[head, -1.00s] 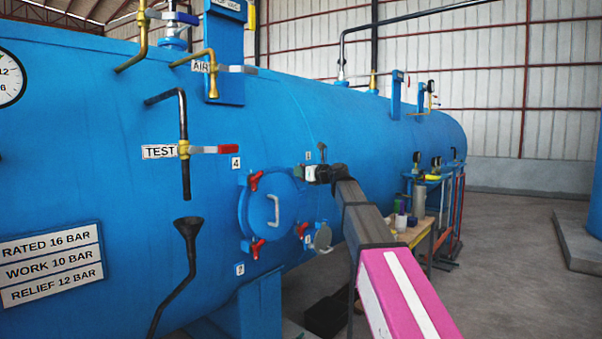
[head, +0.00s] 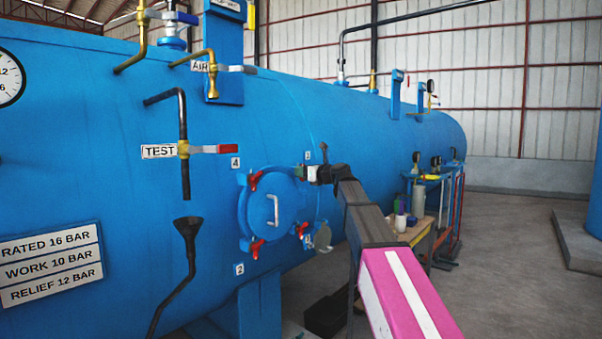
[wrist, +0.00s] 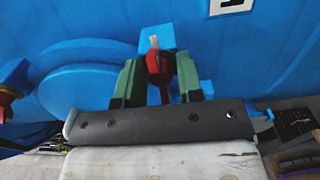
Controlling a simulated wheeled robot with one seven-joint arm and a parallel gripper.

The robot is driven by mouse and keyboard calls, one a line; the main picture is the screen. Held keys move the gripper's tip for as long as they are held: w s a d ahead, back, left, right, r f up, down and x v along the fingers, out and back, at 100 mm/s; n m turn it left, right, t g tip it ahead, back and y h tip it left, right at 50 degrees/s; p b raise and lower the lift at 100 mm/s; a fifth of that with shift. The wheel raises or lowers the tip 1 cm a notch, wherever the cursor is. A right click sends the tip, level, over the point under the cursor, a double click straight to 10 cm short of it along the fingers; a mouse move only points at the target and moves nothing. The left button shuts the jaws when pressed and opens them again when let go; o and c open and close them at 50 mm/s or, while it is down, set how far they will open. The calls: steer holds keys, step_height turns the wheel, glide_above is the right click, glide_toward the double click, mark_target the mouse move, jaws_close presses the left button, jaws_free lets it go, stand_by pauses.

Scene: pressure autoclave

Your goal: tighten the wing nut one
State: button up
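A round blue hatch (head: 262,212) with a pale handle sits on the side of the large blue tank. Red wing nuts show on its rim at upper left (head: 256,180), lower left (head: 257,248) and lower right (head: 302,229). My gripper (head: 303,172) is at the hatch's upper right rim. In the wrist view my gripper (wrist: 160,80) has its two green fingers on either side of a red wing nut (wrist: 158,63), with narrow gaps between. The nut stands at a blue lug beside the hatch. Its label is cut off at the top, so its number is unreadable.
A red-handled TEST valve (head: 215,149) and a black funnel pipe (head: 188,228) are left of the hatch. A small round grey disc (head: 322,237) is just right of it. A bench with bottles (head: 402,220) stands behind my arm. Open floor lies to the right.

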steer(key=v, duration=0.9)
steer(key=shift+s+d, duration=0.3)
steer(key=s+d+f+n+g+h, duration=0.2)
steer(key=f+n, duration=0.2)
steer(key=f, duration=0.7)
steer(key=s+d+f+n+g+h, duration=0.1)
steer(key=s+f+n+h, duration=0.25)
steer(key=f, duration=0.85)
steer(key=s+d+f+n+g+h, duration=0.15)
steer(key=f+n, duration=0.25)
steer(key=f, duration=0.7)
steer(key=s+d+f+n+g+h, duration=0.2)
steer(key=s+d+f+n, duration=0.1)
steer(key=s+f, duration=0.4)
steer(key=s+d+f+n+g+h, duration=0.2)
steer(key=s+d+f+n, duration=0.2)
steer(key=f, duration=0.5)
steer(key=s+d+f+n+g+h, duration=0.2)
steer(key=s+d+f+n+h, duration=0.1)
steer(key=s+f+n, duration=0.4)
step_height(320, 180, down, 2)
steer(key=s+d, duration=0.1)
steer(key=s, duration=0.1)
steer(key=shift+s, duration=0.3)
